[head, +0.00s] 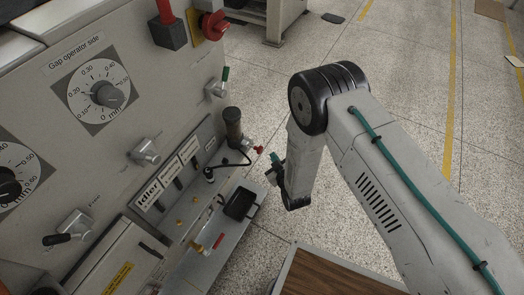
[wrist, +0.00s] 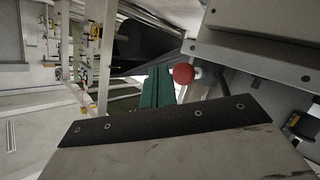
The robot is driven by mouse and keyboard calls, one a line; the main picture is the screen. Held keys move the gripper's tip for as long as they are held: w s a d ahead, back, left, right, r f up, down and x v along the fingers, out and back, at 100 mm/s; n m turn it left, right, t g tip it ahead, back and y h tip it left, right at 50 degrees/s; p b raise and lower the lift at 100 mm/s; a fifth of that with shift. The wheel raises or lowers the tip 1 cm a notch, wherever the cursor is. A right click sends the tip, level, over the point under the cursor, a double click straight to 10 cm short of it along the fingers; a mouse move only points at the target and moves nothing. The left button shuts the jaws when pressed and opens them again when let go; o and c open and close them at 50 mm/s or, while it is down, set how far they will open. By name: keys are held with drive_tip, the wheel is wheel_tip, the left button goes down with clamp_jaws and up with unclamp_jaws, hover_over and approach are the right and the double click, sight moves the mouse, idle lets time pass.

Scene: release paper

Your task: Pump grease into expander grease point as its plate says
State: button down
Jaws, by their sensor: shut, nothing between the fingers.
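A grease pump with a brown cylinder (head: 233,124) stands on the machine's side in the head view, with a black hose curving down from it. A small red knob (head: 258,149) is to its right. Labelled plates (head: 168,180) sit below; one reads Idler, the others are too small to read. Small brass-coloured fittings (head: 181,224) lie below the plates; I cannot tell which is the expander grease point. My gripper (head: 272,171) is shut and empty, right of the pump and apart from it. In the wrist view a red round knob (wrist: 183,74) shows near the centre.
Gap dials (head: 108,95), a red knob (head: 213,25) and several valve handles stick out of the panel. A black tray (head: 240,204) sits on the lower ledge. A wood-topped surface (head: 330,275) is at the bottom. The speckled floor to the right is mostly clear.

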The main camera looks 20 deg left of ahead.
drive_tip(key=d, duration=0.3)
drive_tip(key=shift+s, duration=0.15)
idle(2.3)
